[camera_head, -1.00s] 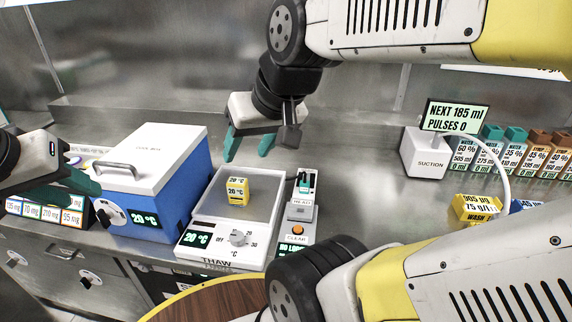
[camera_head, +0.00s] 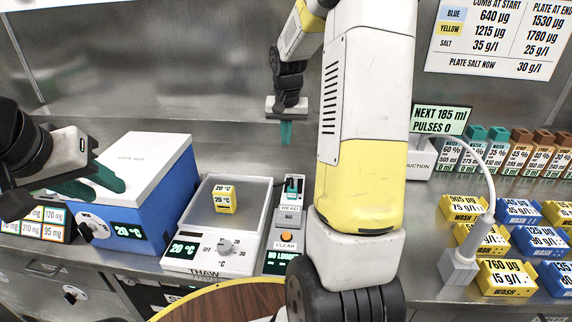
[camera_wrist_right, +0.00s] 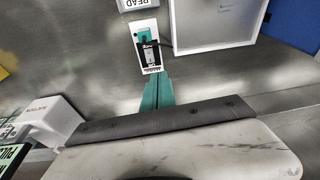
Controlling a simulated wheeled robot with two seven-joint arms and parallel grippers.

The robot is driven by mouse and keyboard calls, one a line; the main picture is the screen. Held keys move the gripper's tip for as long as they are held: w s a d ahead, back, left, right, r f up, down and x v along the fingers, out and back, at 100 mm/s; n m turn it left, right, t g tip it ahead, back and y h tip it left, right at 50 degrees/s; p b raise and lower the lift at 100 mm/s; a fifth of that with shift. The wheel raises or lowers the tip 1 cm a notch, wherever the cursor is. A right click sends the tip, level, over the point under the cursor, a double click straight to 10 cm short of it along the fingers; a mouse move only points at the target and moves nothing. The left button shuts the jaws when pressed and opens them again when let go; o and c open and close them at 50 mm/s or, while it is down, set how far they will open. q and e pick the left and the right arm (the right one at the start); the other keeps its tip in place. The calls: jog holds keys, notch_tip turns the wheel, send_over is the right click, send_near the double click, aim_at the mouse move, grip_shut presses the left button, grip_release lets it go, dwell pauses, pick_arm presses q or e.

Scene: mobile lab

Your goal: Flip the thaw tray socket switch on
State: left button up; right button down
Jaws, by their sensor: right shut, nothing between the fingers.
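The thaw tray (camera_head: 250,195) is a white box with a grey plate, a dial and a 20 °C display. A small white socket unit (camera_head: 293,183) with a dark switch part stands just right of its back corner. The socket (camera_wrist_right: 146,46) shows larger in the right wrist view, with a green part and a dark switch; I cannot tell its position. My right gripper (camera_head: 286,133) is shut and empty, above and behind the socket. Its teal fingertips (camera_wrist_right: 157,84) point towards the socket's near end, apparently apart from it.
A yellow 20 °C block (camera_head: 225,200) sits on the thaw tray. The blue cool box (camera_head: 150,215) stands left of it. A reader with a CLEAR button (camera_head: 287,236) is in front of the socket. Wash blocks (camera_head: 506,277) and a suction unit (camera_head: 419,160) stand right.

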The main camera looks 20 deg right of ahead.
send_over(295, 180)
jog(key=s+a, duration=0.2)
jog(key=s, duration=0.1)
jog(key=s+x, duration=0.1)
jog(key=x, duration=0.3)
jog(key=shift+w+d+f+m+g, duration=0.1)
jog(key=shift+w+f+m+g, duration=0.1)
jog(key=shift+f+m+g, duration=0.15)
jog(key=f, duration=0.4)
jog(key=w+f, duration=0.1)
jog(key=f, duration=0.4)
jog(key=w+d+f, duration=0.1)
jog(key=f, duration=0.3)
jog(key=shift+w+f, duration=0.2)
jog(key=shift+f, duration=0.1)
jog(key=shift+w+d+f+g, duration=0.2)
jog(key=shift+f+g, duration=0.1)
jog(key=shift+g, duration=0.05)
jog(key=shift+s, duration=0.15)
jog(key=shift+s+a, duration=0.1)
